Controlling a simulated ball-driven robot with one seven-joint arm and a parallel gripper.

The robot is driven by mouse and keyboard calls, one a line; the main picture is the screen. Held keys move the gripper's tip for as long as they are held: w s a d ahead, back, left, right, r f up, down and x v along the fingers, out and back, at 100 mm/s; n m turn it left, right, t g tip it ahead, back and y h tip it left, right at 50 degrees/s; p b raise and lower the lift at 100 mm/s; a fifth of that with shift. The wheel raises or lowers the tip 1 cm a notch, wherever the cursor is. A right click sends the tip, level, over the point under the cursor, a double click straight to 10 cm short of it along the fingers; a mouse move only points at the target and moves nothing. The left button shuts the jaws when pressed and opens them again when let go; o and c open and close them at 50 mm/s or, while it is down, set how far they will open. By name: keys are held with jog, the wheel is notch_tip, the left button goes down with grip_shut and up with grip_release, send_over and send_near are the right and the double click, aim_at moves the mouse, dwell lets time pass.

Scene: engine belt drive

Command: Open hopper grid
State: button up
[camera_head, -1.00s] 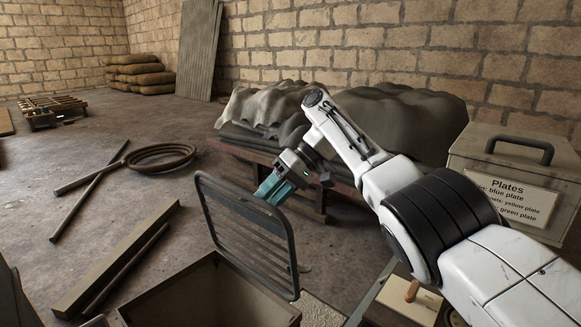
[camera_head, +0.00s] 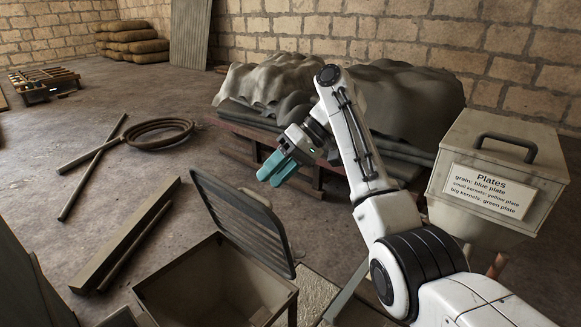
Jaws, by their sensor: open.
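The hopper grid (camera_head: 238,217) is a dark slatted panel. It stands tilted up at the back edge of an open box-shaped hopper (camera_head: 160,287), whose inside shows below it. My gripper (camera_head: 277,168) has teal fingers and is above and to the right of the grid's top. The gripper looks apart from the grid and holds nothing that I can see.
A grey bin with a handle and a "Plates" label (camera_head: 491,190) stands at the right. A covered heap (camera_head: 400,105) lies on a low stand behind my arm. Long beams (camera_head: 125,240) and a coiled hose (camera_head: 160,133) lie on the floor at left.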

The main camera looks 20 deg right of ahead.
jog(key=s+r, duration=0.4)
jog(key=s, duration=0.6)
jog(key=shift+d+r, duration=0.2)
jog(key=shift+r, duration=0.2)
jog(key=shift+s, duration=0.1)
